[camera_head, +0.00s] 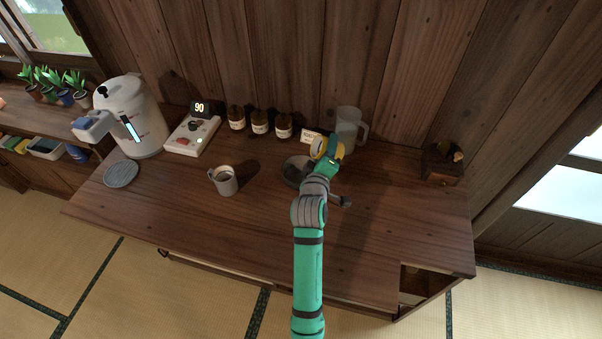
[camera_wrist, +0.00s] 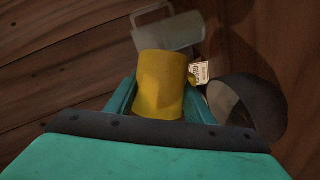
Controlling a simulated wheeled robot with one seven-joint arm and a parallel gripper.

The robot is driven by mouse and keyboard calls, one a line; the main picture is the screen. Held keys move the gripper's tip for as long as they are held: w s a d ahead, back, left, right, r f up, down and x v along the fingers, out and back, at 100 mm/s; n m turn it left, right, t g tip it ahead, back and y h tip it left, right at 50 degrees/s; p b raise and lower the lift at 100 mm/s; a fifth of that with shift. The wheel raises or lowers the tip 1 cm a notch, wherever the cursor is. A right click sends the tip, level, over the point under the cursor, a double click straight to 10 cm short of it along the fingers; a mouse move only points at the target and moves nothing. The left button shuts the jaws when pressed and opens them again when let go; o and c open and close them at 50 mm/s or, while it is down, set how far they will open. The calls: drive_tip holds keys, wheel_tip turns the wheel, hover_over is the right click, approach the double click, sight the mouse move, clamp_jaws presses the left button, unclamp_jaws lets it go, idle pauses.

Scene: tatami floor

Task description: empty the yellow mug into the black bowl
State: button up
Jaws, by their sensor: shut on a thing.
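The yellow mug (camera_wrist: 160,85) is between the two fingers of my gripper (camera_wrist: 160,100), which is shut on it. In the head view the mug (camera_head: 318,148) shows small beyond my gripper (camera_head: 326,156), tilted, near the back of the table. The black bowl (camera_head: 290,172) stands on the table just left of my gripper, partly hidden by my arm. In the wrist view the bowl (camera_wrist: 262,105) is right of the mug, with a pale inner side showing. I cannot see inside the mug, nor tell whether anything is flowing out.
A frosted pitcher (camera_head: 348,126) stands just behind the mug, near the wall. A small label card (camera_head: 310,137) and several brown jars (camera_head: 260,122) line the back. A grey cup (camera_head: 223,180) stands left of the bowl. A wooden box (camera_head: 441,163) is at right. The front right tabletop is clear.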

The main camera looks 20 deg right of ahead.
drive_tip(key=shift+d, duration=0.1)
drive_tip(key=shift+a+n, duration=0.2)
drive_tip(key=shift+n, duration=0.1)
drive_tip(key=shift+w+f+n+p, duration=0.1)
drive_tip(key=shift+f+n+p, duration=0.3)
drive_tip(key=shift+n, duration=0.2)
idle(0.3)
drive_tip(key=shift+a+r+t+h, duration=0.1)
drive_tip(key=shift+t+h, duration=0.2)
